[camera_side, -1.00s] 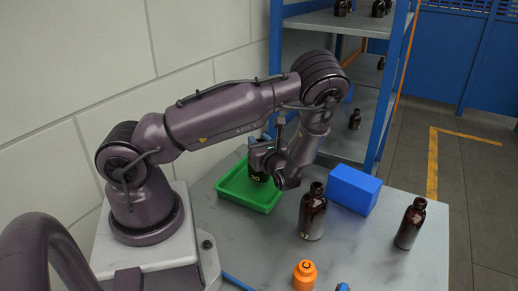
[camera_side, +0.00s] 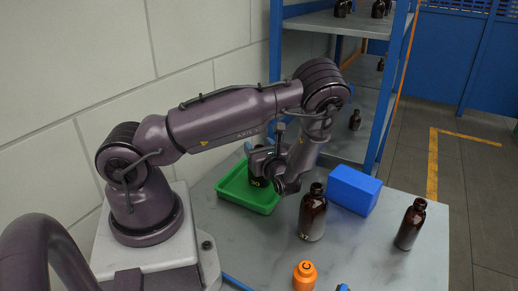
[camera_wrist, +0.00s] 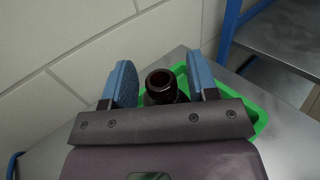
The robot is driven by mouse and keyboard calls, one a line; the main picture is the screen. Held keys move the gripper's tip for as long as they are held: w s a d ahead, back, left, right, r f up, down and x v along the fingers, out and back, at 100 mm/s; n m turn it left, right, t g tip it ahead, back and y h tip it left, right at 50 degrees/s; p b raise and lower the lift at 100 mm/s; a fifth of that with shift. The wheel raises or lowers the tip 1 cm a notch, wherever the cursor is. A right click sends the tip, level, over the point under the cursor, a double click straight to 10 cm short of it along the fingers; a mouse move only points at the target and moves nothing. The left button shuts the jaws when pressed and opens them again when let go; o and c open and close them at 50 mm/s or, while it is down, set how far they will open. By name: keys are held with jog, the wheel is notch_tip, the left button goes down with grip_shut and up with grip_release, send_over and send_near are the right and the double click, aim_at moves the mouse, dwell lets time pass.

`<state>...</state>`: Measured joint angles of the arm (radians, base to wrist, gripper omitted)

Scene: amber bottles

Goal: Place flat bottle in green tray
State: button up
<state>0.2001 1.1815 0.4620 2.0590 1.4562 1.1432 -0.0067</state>
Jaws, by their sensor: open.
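A dark amber bottle (camera_side: 257,181) with a pale number stands upright in the green tray (camera_side: 227,197), partly hidden by my gripper (camera_side: 254,152) in the side view. In the wrist view its round open mouth (camera_wrist: 161,84) lies between the two blue fingers of my gripper (camera_wrist: 162,82). The fingers are open, one on each side of the neck, with a small gap visible on the right. The tray's green rim (camera_wrist: 262,105) shows behind the right finger. I cannot tell from these views whether this bottle is flat-sided.
A brown bottle (camera_side: 312,217) stands right of the tray, with a blue block (camera_side: 354,190) behind it. Another brown bottle (camera_side: 409,227) is near the right table edge. A blue-framed shelf (camera_side: 385,95) rises behind.

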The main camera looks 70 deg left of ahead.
jog(key=d, duration=0.5)
notch_tip(320, 180, up, 7)
jog(key=s+d+r+n+t+h, duration=0.4)
jog(key=d+r+n+h, duration=0.4)
jog(key=d+h, duration=0.1)
jog(key=s+d+r+n+t+h, duration=0.3)
jog(key=d+r+n+h, duration=0.5)
jog(key=d, duration=0.3)
jog(key=shift+s+r+n+t+h, duration=0.3)
jog(key=shift+s+r+t+h, duration=0.15)
jog(key=shift+r, duration=0.25)
